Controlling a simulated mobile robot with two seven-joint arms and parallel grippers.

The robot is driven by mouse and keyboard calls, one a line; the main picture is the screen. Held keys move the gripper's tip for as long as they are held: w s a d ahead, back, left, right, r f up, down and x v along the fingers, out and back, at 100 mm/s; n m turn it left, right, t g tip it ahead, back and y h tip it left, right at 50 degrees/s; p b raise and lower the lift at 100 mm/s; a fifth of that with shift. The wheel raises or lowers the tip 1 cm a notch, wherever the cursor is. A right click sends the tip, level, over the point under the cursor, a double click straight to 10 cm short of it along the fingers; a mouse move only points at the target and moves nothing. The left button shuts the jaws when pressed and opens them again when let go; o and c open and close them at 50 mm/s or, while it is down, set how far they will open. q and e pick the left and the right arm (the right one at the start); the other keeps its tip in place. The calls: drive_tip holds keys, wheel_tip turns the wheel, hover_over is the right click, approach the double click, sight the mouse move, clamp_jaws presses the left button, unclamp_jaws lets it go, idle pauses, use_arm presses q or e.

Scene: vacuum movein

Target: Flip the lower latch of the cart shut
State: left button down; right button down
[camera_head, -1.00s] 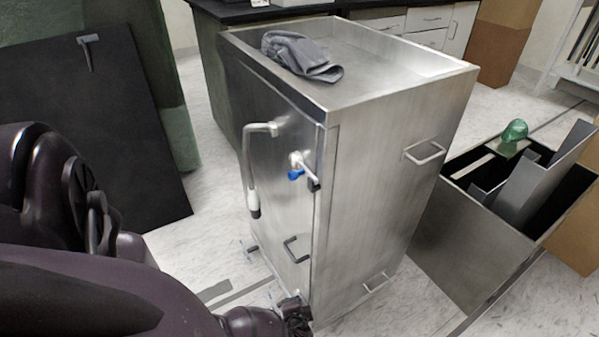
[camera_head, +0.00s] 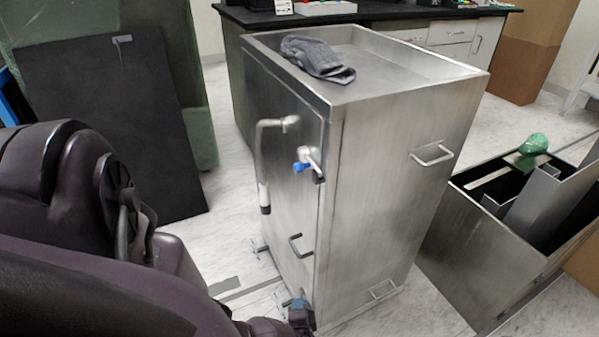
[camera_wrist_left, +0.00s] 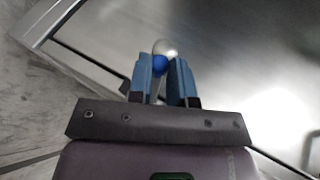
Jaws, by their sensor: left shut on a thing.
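The steel cart (camera_head: 376,200) stands upright in the middle of the head view, its door on the left face. The upper latch (camera_head: 302,167), with a blue knob, is high on the door's right edge. My left gripper (camera_head: 298,306) is low at the same edge and mostly hides the lower latch there. In the left wrist view, my left gripper's blue fingers (camera_wrist_left: 164,78) are closed around the lower latch's lever. Its blue knob (camera_wrist_left: 160,64) and a silver rounded part show between and just past the fingertips. My right gripper is not in view.
A grey cloth (camera_head: 318,58) lies on the cart's top. A bent door handle (camera_head: 264,165) and a small dark handle (camera_head: 300,246) stick out from the door. An open metal box (camera_head: 480,240) stands close on the right. A dark panel (camera_head: 110,125) leans at the left.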

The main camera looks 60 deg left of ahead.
use_arm(q)
drive_tip(key=shift+s+d+f+y, duration=0.2)
drive_tip(key=shift+f+y, duration=0.2)
drive_tip(key=shift+f, duration=0.15)
drive_tip(key=shift+w+m+y, duration=0.1)
drive_tip(key=shift+m+y, duration=0.2)
drive_tip(key=shift+w+r+t, duration=0.1)
drive_tip(key=shift+r+t, duration=0.15)
drive_tip(key=shift+t, duration=0.05)
drive_tip(key=c, duration=1)
unclamp_jaws()
drive_tip(key=shift+c, duration=0.2)
drive_tip(key=shift+a, duration=0.1)
